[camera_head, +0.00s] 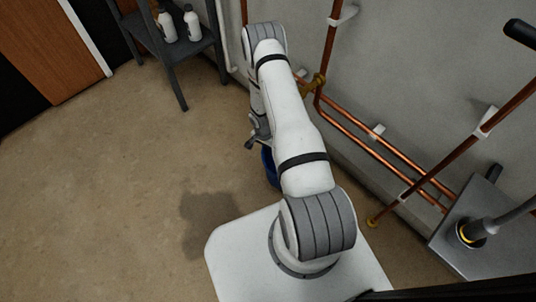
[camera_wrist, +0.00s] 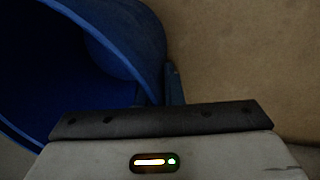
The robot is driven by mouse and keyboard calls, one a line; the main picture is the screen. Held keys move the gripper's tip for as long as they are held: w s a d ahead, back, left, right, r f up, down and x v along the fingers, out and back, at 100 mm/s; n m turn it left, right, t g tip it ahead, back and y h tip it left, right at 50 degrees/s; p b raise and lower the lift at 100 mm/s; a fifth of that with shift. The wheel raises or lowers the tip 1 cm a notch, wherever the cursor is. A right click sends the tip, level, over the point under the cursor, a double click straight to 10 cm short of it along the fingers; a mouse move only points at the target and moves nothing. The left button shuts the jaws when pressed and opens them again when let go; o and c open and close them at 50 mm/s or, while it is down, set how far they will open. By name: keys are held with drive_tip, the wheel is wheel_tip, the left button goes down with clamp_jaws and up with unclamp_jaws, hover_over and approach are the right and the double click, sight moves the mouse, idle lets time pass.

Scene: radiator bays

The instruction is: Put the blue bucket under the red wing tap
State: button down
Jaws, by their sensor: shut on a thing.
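The blue bucket (camera_wrist: 125,30) fills the upper left of the wrist view, with its open mouth and dark blue inside showing. My gripper (camera_wrist: 163,88) is shut on the bucket at its wall or rim; the exact contact is partly hidden. In the head view only a strip of the bucket (camera_head: 270,168) shows beside my arm, below my gripper (camera_head: 257,138). I cannot tell whether the bucket touches the floor. No red wing tap can be made out; a brass-coloured fitting (camera_head: 315,83) shows on the copper pipes behind my arm.
Copper pipes (camera_head: 380,152) run along the grey wall on the right. A grey panel with a dark fitting (camera_head: 455,255) stands at lower right. A dark shelf (camera_head: 185,45) holds white bottles at upper left. The brown floor (camera_head: 110,170) on the left is clear.

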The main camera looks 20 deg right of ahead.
drive_tip(key=shift+f+b, duration=0.3)
drive_tip(key=shift+f, duration=1)
drive_tip(key=shift+f, duration=0.2)
drive_tip(key=c, duration=1.6)
unclamp_jaws()
drive_tip(key=shift+o, duration=0.2)
drive_tip(key=shift+r, duration=0.15)
